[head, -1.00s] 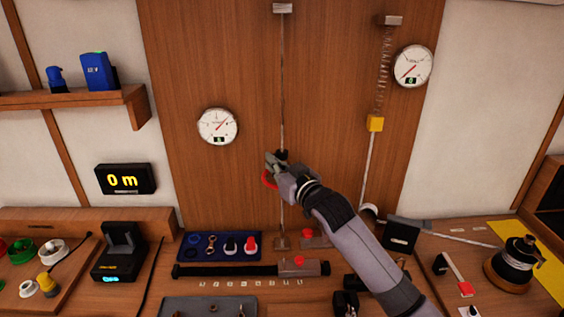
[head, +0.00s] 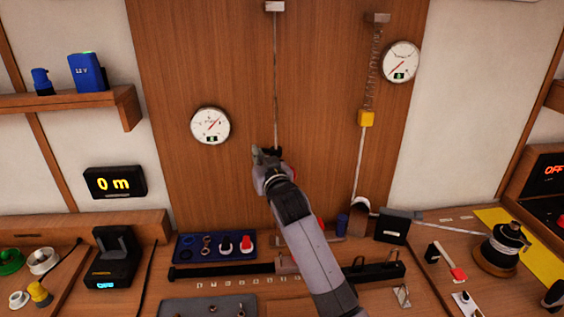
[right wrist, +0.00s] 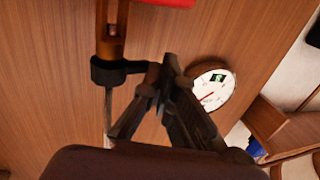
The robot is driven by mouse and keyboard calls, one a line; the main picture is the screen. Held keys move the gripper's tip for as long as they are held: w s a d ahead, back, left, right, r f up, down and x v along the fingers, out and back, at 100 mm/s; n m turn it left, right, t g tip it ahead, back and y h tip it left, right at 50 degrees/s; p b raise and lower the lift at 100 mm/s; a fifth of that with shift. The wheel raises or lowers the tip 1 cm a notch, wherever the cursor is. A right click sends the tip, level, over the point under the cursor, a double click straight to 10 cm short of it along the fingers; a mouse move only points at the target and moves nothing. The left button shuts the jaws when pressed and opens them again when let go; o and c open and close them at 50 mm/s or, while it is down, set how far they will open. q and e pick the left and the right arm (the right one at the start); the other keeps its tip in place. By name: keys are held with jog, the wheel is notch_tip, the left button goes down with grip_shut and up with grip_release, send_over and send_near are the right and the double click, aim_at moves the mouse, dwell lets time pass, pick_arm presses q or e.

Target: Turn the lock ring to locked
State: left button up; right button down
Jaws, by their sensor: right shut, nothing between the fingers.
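The lock ring appears to be the black collar (right wrist: 108,71) around a brass-coloured fitting (right wrist: 112,40) on the vertical line, with a short lug sticking out to the right in the right wrist view. In the head view a dark part of it (head: 277,151) shows just behind my right gripper (head: 265,153). My right gripper is shut and empty, with its fingertips (right wrist: 168,72) at the end of the lug; I cannot tell whether they touch it. No lock marking is readable. My left gripper is not in view.
Two round gauges (head: 210,126) (head: 400,62) hang on the wood panel. A spring with a yellow block (head: 367,118) hangs at right. A blue tray (head: 190,248) with small fittings and a dark rod lie on the bench below.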

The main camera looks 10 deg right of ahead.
jog(key=shift+w+a, duration=0.2)
jog(key=shift+w, duration=0.55)
jog(key=shift+w+d, duration=0.1)
jog(key=shift+w, duration=0.25)
